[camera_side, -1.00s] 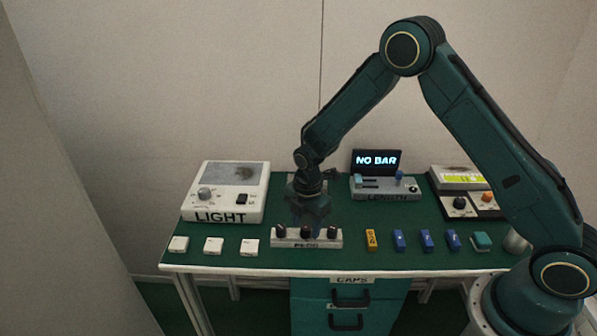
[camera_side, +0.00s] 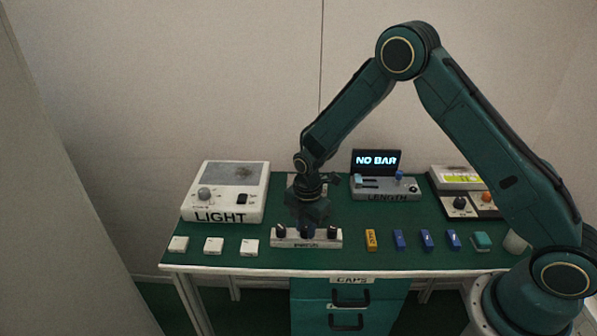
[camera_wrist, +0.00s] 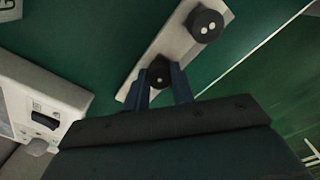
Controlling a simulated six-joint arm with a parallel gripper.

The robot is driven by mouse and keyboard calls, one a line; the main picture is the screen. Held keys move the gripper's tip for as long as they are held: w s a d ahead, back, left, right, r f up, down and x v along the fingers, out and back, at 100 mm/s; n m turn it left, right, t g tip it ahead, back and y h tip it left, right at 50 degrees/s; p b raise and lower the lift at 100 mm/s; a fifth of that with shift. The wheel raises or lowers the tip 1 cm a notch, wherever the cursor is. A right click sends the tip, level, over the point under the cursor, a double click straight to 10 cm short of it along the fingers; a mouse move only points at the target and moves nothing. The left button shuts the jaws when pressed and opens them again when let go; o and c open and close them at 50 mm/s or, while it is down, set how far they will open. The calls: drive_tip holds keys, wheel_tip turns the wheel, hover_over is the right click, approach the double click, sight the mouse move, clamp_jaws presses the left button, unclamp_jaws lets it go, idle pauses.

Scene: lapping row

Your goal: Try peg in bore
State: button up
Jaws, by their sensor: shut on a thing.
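A white rack (camera_side: 272,240) marked PEGS stands near the front edge of the table, and its bar also shows in the wrist view (camera_wrist: 180,38). My gripper (camera_side: 307,229) is low over the rack's middle. In the wrist view its two blue fingers (camera_wrist: 160,84) are shut on the middle black-topped peg (camera_wrist: 158,71), which shows one pale dot. That peg appears still in the rack. A peg with two pale dots (camera_wrist: 207,25) stands beside it, free of the fingers. In the side view dark pegs stand at the rack's left (camera_side: 281,231) and right (camera_side: 332,231). I cannot make out a bore.
Three white blocks (camera_side: 213,246) lie left of the rack. A yellow block (camera_side: 370,240) and several blue blocks (camera_side: 426,240) lie right. The LIGHT box (camera_side: 225,190) stands back left, the LENGTH gauge (camera_side: 385,188) behind, its screen (camera_side: 376,161) reading NO BAR.

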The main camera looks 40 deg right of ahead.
sight(306, 227)
drive_tip(key=shift+r, duration=0.2)
wheel_tip(306, 227, up, 20)
drive_tip(key=shift+f, duration=0.15)
idle(0.6)
idle(0.5)
drive_tip(key=w+d+f, duration=0.4)
drive_tip(key=w+d, duration=0.2)
drive_tip(key=d, duration=0.2)
drive_tip(key=w+d+f+h, duration=0.1)
drive_tip(key=w+d+f, duration=0.4)
drive_tip(key=d, duration=0.4)
drive_tip(key=shift+w+d, duration=0.15)
drive_tip(key=shift+w, duration=0.55)
drive_tip(key=shift+f, duration=0.2)
drive_tip(key=shift+f, duration=2.75)
drive_tip(key=shift+f, duration=0.75)
